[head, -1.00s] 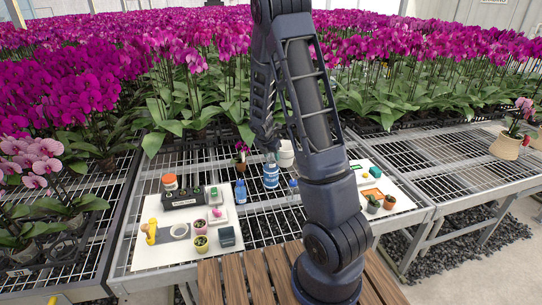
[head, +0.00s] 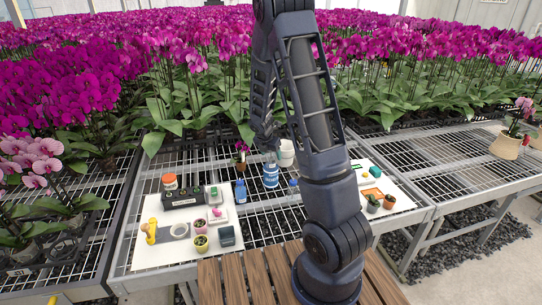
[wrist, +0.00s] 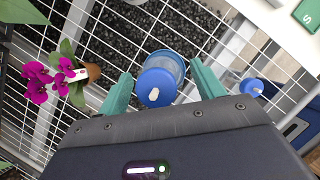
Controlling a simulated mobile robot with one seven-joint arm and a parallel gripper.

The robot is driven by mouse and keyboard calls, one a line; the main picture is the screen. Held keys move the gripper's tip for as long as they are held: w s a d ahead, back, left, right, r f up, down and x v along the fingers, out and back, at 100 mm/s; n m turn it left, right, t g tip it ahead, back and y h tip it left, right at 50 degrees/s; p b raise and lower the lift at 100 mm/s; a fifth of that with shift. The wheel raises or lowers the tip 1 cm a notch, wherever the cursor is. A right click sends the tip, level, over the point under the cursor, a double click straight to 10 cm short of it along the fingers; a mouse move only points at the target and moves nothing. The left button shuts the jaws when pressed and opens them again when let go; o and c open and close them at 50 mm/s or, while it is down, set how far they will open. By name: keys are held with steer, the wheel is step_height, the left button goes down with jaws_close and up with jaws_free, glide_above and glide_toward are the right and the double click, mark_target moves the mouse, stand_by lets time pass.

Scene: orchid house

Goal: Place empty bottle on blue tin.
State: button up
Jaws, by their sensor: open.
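A blue, see-through bottle (head: 271,176), by its look the empty bottle, stands upright on the wire bench. In the wrist view its blue cap with a pale spot (wrist: 157,85) lies between my two teal fingers. My gripper (wrist: 160,72) is open around or just above the bottle's top; I cannot tell whether it touches. In the head view my gripper (head: 268,148) is over the bottle. A blue object (head: 293,183), perhaps the blue tin, is mostly hidden by my arm. A dark blue shape (wrist: 298,130) shows at the wrist view's right edge.
A potted orchid (wrist: 72,74) and a white pot (head: 286,153) are close by. A white board (head: 160,246) with pots and a black tray is at left, another board (head: 398,188) at right.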

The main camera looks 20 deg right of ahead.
steer(key=s+r+m, duration=0.4)
steer(key=s+r, duration=0.1)
steer(key=r, duration=0.4)
steer(key=s+r+m, duration=0.3)
steer(key=s+r, duration=0.2)
steer(key=r, duration=0.5)
steer(key=s+r+m+y, duration=0.1)
steer(key=s+r+m, duration=0.2)
steer(key=s+m, duration=0.3)
steer(key=s+r+m+t+y, duration=0.1)
steer(key=s+r+m, duration=0.2)
steer(key=s+m, duration=0.4)
steer(key=s+r+m+y, duration=0.1)
steer(key=s+r+m, duration=0.3)
steer(key=s+m, duration=0.3)
steer(key=s, duration=0.4)
steer(key=shift+s+d, duration=0.2)
steer(key=shift+d, duration=0.1)
